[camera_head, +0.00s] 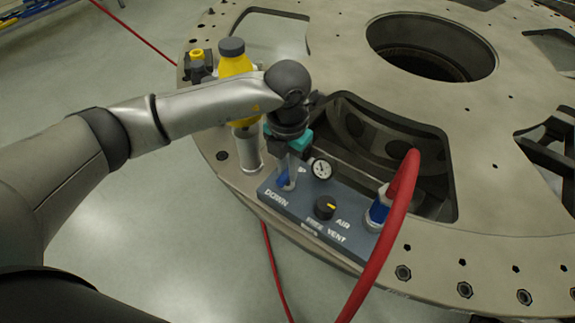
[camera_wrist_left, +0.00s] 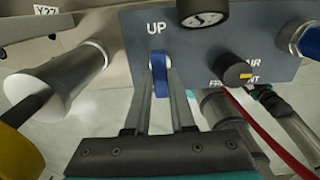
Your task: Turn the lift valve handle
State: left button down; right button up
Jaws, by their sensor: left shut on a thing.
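The lift valve handle is a small blue lever (camera_wrist_left: 160,68) on a dark blue-grey control panel (camera_head: 326,232). In the left wrist view it sits just below the UP label, between my two finger tips. My left gripper (camera_head: 287,178) reaches down over the panel and is shut on the lever, which shows as a bit of blue in the head view (camera_head: 282,181). The DOWN label is just below the lever in the head view. In the left wrist view my left gripper (camera_wrist_left: 165,78) has one finger on each side of the lever. My right gripper is in neither view.
A pressure gauge (camera_head: 321,169), a black AIR knob (camera_head: 325,207) with a yellow mark and a thick red hose (camera_head: 402,190) are right of the lever. A yellow bottle-like part (camera_head: 235,65) stands behind my left wrist. The large round metal plate (camera_head: 510,190) has wide openings.

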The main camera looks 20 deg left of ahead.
aim_at(287, 173)
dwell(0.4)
pick_arm(q)
jog(key=c, duration=0.8)
grip_release()
jog(key=shift+o, duration=0.2)
jog(key=shift+r, duration=0.1)
notch_tip(287, 173, up, 15)
jog(key=shift+s, duration=0.1)
